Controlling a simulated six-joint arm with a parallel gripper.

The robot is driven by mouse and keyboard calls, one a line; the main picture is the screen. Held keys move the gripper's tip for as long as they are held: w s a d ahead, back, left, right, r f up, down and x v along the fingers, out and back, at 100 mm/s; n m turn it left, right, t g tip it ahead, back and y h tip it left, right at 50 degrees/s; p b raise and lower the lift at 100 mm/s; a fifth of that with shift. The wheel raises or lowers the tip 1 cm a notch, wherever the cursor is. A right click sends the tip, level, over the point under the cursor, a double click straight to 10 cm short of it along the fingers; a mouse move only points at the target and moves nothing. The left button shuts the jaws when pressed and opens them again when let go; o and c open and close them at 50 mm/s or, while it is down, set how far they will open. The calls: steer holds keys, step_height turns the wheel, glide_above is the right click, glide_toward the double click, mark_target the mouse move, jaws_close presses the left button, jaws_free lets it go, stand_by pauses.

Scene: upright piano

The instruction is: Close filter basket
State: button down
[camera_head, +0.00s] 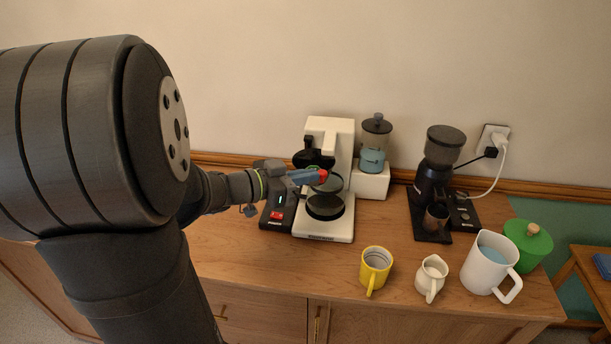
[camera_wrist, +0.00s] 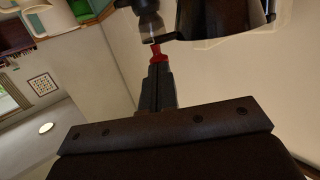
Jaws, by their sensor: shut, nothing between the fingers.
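The white coffee maker (camera_head: 343,133) stands against the wall. Its black filter basket (camera_head: 313,159) sits in the upper part and juts out to the left of the white body, apparently swung out. My gripper (camera_head: 322,176) reaches in from the left, its red fingertips shut and empty, just below and in front of the basket. In the wrist view the shut fingertips (camera_wrist: 157,52) point toward a large dark rounded part (camera_wrist: 222,16), which looks like the basket. I cannot tell whether they touch it. My gripper partly hides the area under the basket.
A dark device with a red button (camera_head: 278,214) stands left of the coffee maker. A blender (camera_head: 374,145) and a grinder (camera_head: 437,170) stand to its right. A yellow mug (camera_head: 375,266), a small pitcher (camera_head: 431,276) and a white jug (camera_head: 488,264) stand along the front. The front left counter is clear.

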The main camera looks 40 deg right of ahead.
steer(key=s+d+n+t, duration=0.2)
steer(key=s+d+t, duration=0.1)
steer(key=d, duration=0.4)
steer(key=shift+s+d+n+t, duration=0.3)
steer(key=shift+s+d+t, duration=0.1)
steer(key=shift+t, duration=0.1)
steer(key=shift+a+r, duration=0.1)
steer(key=s+v, duration=0.2)
steer(key=v, duration=1.1)
steer(key=shift+s+a, duration=0.25)
steer(key=shift+s, duration=0.05)
steer(key=shift+d, duration=0.1)
steer(key=w+x, duration=0.2)
steer(key=x, duration=1.1)
steer(key=shift+w, duration=0.25)
